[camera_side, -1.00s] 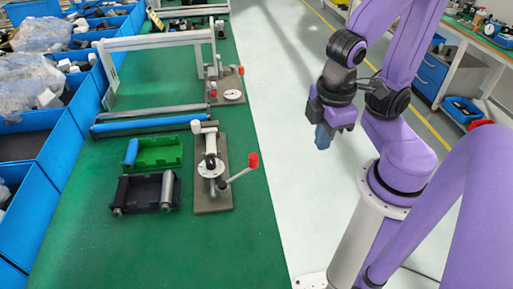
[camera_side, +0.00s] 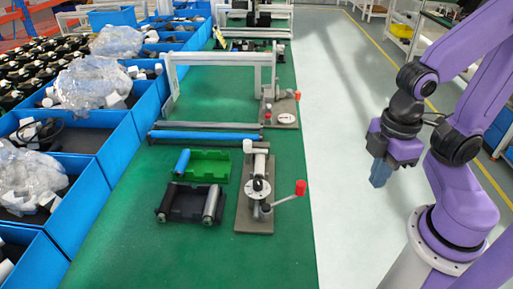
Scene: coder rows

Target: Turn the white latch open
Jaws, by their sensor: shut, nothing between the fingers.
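A clamp fixture on a grey base plate (camera_side: 254,212) stands on the green table. It has a pale upright part with a white end piece (camera_side: 248,146), which may be the white latch; I cannot tell for certain. A black knob (camera_side: 257,185) sits at its middle, and a lever with a red knob (camera_side: 300,187) sticks out to the right. My gripper (camera_side: 380,174), with blue fingers, is shut and empty. It hangs over the pale floor, right of the table and apart from the fixture.
A green tray (camera_side: 205,166) with a blue roller and a black tray (camera_side: 190,203) with metal rollers lie left of the fixture. A blue bar (camera_side: 205,135) and a second fixture (camera_side: 281,110) are behind. Blue bins (camera_side: 75,225) line the left side. The front of the table is clear.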

